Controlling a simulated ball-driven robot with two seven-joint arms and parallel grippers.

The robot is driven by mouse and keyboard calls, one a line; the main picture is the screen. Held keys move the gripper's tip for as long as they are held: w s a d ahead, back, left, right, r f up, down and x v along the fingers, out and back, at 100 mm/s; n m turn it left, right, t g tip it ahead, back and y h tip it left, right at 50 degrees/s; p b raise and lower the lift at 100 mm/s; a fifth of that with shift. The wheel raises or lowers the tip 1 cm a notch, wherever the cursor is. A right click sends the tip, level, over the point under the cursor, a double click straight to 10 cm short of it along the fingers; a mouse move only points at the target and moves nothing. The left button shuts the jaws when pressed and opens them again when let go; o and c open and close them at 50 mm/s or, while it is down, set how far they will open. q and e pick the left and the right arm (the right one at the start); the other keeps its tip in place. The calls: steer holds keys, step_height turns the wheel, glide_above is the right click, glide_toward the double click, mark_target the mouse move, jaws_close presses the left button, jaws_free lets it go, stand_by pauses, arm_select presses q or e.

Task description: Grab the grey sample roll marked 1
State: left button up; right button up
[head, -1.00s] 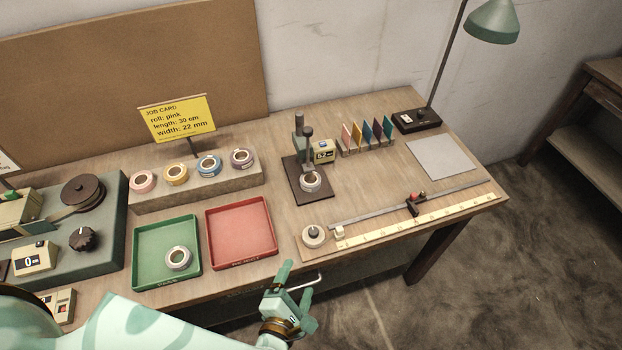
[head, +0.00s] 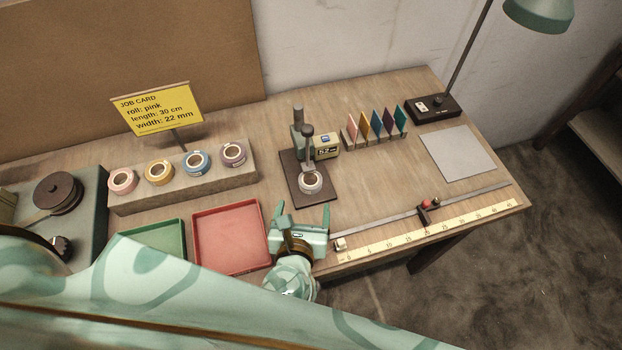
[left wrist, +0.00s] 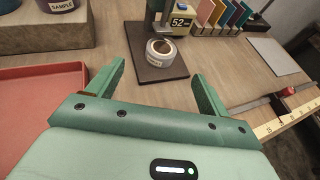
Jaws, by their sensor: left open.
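A pale grey roll (head: 310,182) with a brown core lies on the dark base plate of the gauge stand (head: 291,165). It also shows in the left wrist view (left wrist: 161,51), where its label is too small to read for a number. My left gripper (head: 302,208) is open and empty in front of the stand, its fingers pointing at the roll. In the left wrist view, the roll sits beyond and roughly between the fingertips (left wrist: 158,72), not touched. My right gripper is not in view.
Pink, yellow, blue and purple rolls stand on a block (head: 187,183) at left. A red tray (head: 231,235) lies left of my gripper; the green tray (head: 152,238) is partly hidden by my arm. A ruler with slider (head: 424,212) lies right. Colour swatches (head: 375,128) stand behind.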

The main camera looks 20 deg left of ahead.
arm_select(q)
steer(key=b, duration=0.1)
glide_toward(311, 174)
steer(key=shift+w+a+f, duration=0.2)
steer(key=shift+w+a, duration=0.05)
steer(key=shift+w, duration=0.35)
steer(key=b+x, duration=0.1)
steer(key=x, duration=0.1)
steer(key=b+x, duration=0.1)
steer(key=x, duration=0.1)
steer(key=shift+w+d+f+b, duration=0.1)
steer(key=shift+w+f+b, duration=0.15)
steer(key=shift+f+b, duration=0.15)
steer(key=shift+w, duration=0.3)
steer(key=shift+r, duration=0.1)
steer(key=shift+s, duration=0.1)
steer(key=shift+c, duration=1.2)
steer(key=c, duration=0.9)
